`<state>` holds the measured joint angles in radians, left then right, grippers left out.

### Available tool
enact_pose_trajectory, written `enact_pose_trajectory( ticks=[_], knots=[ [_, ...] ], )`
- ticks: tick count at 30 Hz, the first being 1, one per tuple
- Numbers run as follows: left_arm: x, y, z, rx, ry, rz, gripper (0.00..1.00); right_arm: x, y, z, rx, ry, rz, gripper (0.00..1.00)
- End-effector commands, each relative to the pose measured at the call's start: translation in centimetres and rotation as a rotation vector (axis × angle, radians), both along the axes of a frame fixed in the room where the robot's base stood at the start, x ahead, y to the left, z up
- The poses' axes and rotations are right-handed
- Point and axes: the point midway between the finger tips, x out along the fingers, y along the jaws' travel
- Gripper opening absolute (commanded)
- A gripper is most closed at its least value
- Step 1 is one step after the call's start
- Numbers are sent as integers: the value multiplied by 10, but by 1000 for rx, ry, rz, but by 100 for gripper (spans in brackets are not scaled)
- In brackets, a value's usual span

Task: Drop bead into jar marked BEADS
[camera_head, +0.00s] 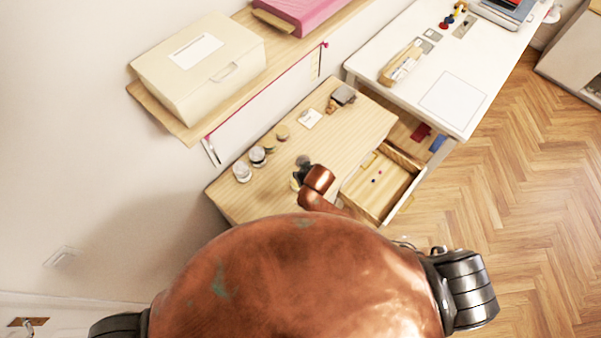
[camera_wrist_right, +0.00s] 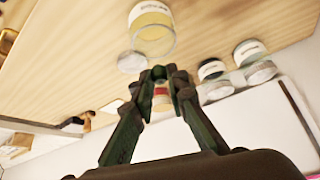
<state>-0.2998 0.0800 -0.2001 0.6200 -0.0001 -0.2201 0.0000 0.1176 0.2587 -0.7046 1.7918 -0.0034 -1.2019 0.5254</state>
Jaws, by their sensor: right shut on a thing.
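My right gripper (camera_wrist_right: 168,76) is shut, its dark fingertips close together; the bead between them is too small to make out. In the head view the right gripper (camera_head: 302,172) is over the wooden desktop, partly hidden by my arm. A clear glass jar (camera_wrist_right: 152,40) with a white label and a yellowish band stands just beyond the fingertips in the wrist view. A pale round disc, perhaps a lid (camera_wrist_right: 130,62), lies beside it. The labels are too blurred to read, so I cannot tell which jar says BEADS. My left gripper is not in view.
Other jars (camera_wrist_right: 252,62) stand to the right in the wrist view, and jars (camera_head: 242,171) line the desk's left side. An open drawer (camera_head: 383,183) holds a few tiny items. A white card (camera_head: 309,118) and a dark grey object (camera_head: 344,95) lie toward the far end.

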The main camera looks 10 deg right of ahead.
Motion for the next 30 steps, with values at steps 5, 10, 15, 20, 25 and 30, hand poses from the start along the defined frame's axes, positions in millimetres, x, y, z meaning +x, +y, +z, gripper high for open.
enact_pose_trajectory(
  ticks=[5,10,15,20,25,30],
  knots=[
    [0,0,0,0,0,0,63,0,0,-1,0,0,0,7],
    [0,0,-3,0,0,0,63,0,0,-6,1,0,1,7],
    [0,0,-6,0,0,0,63,0,1,-12,1,0,0,7],
    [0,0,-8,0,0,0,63,0,0,-19,0,1,-1,7],
    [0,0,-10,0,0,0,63,0,1,-23,1,0,-1,7],
    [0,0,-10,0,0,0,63,0,1,-23,1,0,1,7]
  ],
)
